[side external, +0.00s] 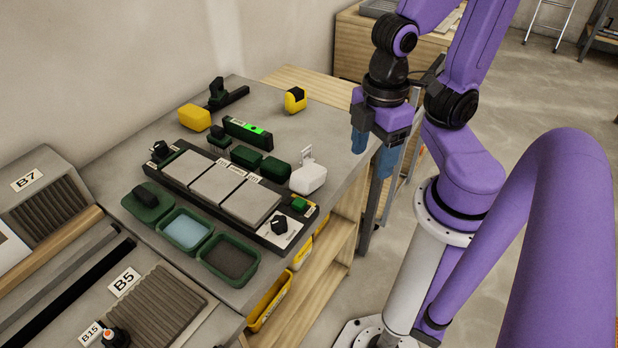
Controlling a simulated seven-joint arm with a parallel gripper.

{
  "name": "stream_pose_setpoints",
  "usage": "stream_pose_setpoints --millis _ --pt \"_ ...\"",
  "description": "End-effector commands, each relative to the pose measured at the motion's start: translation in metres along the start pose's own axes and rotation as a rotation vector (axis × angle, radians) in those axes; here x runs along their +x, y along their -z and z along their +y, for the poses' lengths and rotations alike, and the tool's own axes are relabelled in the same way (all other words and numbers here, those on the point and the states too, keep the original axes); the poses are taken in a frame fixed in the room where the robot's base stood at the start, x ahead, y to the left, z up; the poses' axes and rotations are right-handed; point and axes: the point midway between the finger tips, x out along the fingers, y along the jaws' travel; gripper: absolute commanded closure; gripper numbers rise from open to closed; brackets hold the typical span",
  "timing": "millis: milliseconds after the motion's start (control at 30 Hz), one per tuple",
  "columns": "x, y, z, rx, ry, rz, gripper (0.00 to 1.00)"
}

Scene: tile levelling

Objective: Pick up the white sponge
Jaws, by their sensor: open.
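A white block (308,178), the only white sponge-like thing I can make out, rests on the grey worktop near its right edge. A pale upright piece (306,155) rises just behind it; I cannot tell whether the two are joined. My gripper (372,150) points down with its two blue fingers apart and nothing between them. It is above and to the right of the white block, apart from it, by the worktop's right edge.
Dark green blocks (274,169) stand just left of the white block. The worktop's back right is mostly clear.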

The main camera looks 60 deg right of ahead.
Motion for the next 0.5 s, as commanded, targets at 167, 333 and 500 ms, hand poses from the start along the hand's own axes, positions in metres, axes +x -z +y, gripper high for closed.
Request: stream_pose_setpoints --millis 167,333,500 --pt "0.000 0.000 0.002 0.013 0.002 -0.006 0.34" --pt "0.004 0.004 0.016 0.125 0.018 -0.053 0.34" --pt "0.009 0.007 0.041 0.322 0.057 -0.137 0.34"
